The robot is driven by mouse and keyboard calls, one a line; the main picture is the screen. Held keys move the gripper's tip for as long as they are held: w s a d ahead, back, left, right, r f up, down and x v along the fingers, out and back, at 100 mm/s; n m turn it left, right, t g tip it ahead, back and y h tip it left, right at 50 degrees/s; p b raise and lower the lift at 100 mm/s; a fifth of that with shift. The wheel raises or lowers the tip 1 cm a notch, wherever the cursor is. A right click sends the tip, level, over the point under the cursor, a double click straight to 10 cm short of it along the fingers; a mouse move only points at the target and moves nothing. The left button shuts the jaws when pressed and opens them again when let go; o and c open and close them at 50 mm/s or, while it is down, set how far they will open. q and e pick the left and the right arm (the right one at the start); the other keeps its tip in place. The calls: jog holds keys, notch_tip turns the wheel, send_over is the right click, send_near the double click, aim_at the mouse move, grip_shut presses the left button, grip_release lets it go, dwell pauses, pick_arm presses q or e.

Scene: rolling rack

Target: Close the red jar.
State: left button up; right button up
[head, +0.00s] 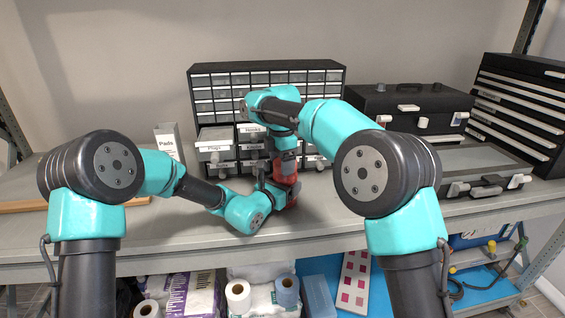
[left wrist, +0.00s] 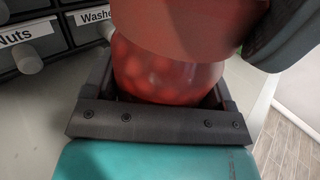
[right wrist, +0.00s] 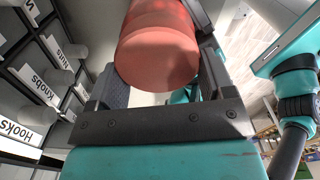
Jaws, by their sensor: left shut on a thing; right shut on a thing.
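The red jar (head: 283,193) stands upright on the shelf in front of the drawer cabinet, mostly hidden by my arms. In the left wrist view its clear red body (left wrist: 165,75) shows round contents inside. My left gripper (head: 287,192) is shut around this body from the side. A plain red lid (left wrist: 190,25) is over the jar's mouth; I cannot tell whether it is seated or threaded. My right gripper (head: 285,162) points down from above and is shut on the lid, which shows between its fingers in the right wrist view (right wrist: 157,55).
A black drawer cabinet (head: 268,78) with labelled bins stands close behind the jar. A black toolbox (head: 410,103) and a black drawer chest (head: 520,105) are at the right. A white box (head: 170,142) stands at the left. The front shelf strip (head: 180,235) is clear.

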jog(key=m, duration=0.4)
jog(key=shift+w, duration=0.2)
jog(key=m, duration=0.3)
jog(key=shift+w+m, duration=0.2)
jog(key=shift+m, duration=0.2)
jog(key=m, duration=0.3)
jog(key=shift+w+m, duration=0.15)
jog(key=shift+m, duration=0.25)
jog(key=m, duration=0.3)
jog(key=shift+w+d+m, duration=0.15)
jog(key=shift+d+m, duration=0.05)
jog(key=shift+m, duration=0.2)
jog(key=o, duration=0.9)
jog(key=shift+r, duration=6)
